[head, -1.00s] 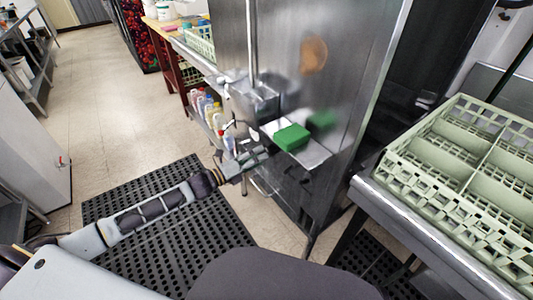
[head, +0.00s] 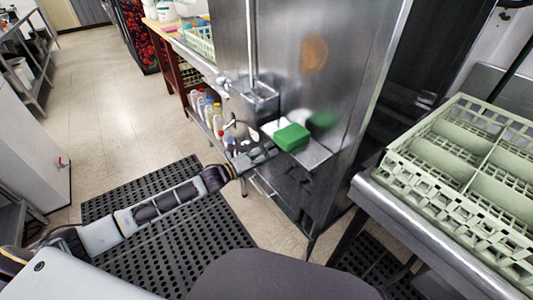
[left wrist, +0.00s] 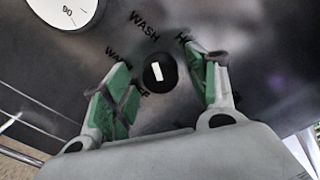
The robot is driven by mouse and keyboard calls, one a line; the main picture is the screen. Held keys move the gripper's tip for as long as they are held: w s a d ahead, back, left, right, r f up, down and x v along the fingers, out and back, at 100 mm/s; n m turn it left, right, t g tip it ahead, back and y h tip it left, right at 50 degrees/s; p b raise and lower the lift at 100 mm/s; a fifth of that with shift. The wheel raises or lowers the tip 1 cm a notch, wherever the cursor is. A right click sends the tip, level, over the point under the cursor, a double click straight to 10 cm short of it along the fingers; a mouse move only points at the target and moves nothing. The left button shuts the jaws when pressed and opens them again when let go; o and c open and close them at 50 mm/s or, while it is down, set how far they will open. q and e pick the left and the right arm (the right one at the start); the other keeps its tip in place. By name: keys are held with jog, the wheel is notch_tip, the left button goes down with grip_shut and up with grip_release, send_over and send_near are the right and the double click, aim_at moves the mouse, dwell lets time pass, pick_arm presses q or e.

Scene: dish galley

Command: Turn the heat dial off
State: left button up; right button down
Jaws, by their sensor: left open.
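The dial (left wrist: 160,72) is a small round black knob with a white mark, set on a dark metal panel. Lettering around it reads "WASH" and other words partly hidden by my fingers. My left gripper (left wrist: 160,90) is open, with one green-padded finger on each side of the dial. I cannot tell whether the pads touch it. In the head view my left gripper (head: 254,158) is at the front of the steel machine (head: 345,70), below a small metal box. The dial is not distinguishable in the head view. My right gripper is not in view.
A green block (head: 292,137) lies on a metal ledge close right of my left gripper. Several bottles (head: 208,110) stand on a low shelf behind it. A pale green dish rack (head: 465,175) sits on the right counter. A white gauge (left wrist: 65,8) is near the dial.

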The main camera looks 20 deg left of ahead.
pick_arm(q)
jog(key=c, duration=1.1)
jog(key=shift+o, duration=0.2)
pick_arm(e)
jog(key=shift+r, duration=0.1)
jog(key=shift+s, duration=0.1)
